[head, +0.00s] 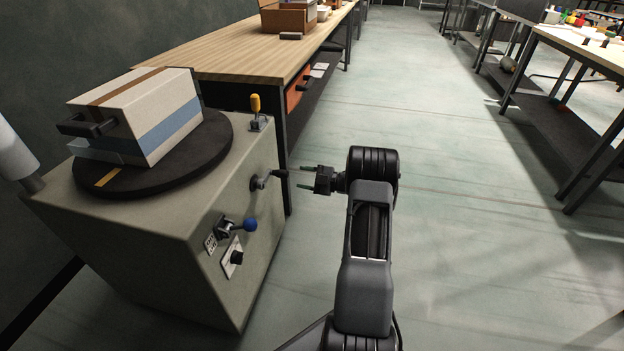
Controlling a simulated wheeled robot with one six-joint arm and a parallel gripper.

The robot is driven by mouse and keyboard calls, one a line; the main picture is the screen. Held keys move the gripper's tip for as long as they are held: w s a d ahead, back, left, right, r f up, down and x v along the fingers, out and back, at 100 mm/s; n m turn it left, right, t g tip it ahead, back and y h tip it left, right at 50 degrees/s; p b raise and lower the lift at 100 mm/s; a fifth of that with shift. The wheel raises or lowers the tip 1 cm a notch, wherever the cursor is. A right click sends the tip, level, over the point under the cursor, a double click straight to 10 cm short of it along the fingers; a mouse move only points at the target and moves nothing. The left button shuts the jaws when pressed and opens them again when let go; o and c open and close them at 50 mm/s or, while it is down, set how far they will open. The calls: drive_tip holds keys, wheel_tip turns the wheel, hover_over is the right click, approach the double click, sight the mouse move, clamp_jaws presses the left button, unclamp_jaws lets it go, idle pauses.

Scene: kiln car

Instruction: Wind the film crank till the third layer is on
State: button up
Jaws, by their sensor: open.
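The crank (261,182) sticks out of the right side of the grey-green machine (150,245), with its dark handle (281,173) pointing right. My gripper (302,178) is open and empty, its two fingers pointing left at the crank. In this view the fingertips lie just right of the handle, with a small gap; the depth between them is hard to tell. A pale carton (135,97) with a brown strip, a blue band and a dark handle sits on the black turntable (190,160). A whitish film roll (14,153) stands at the left edge, partly cut off.
The floor (440,140) to the right is clear.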

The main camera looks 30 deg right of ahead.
sight(288, 176)
drive_tip(key=shift+x, duration=2.6)
drive_tip(key=shift+w+a, duration=0.1)
drive_tip(key=shift+a, duration=0.05)
clamp_jaws()
drive_tip(key=shift+f+b, duration=0.25)
drive_tip(key=shift+b, duration=0.15)
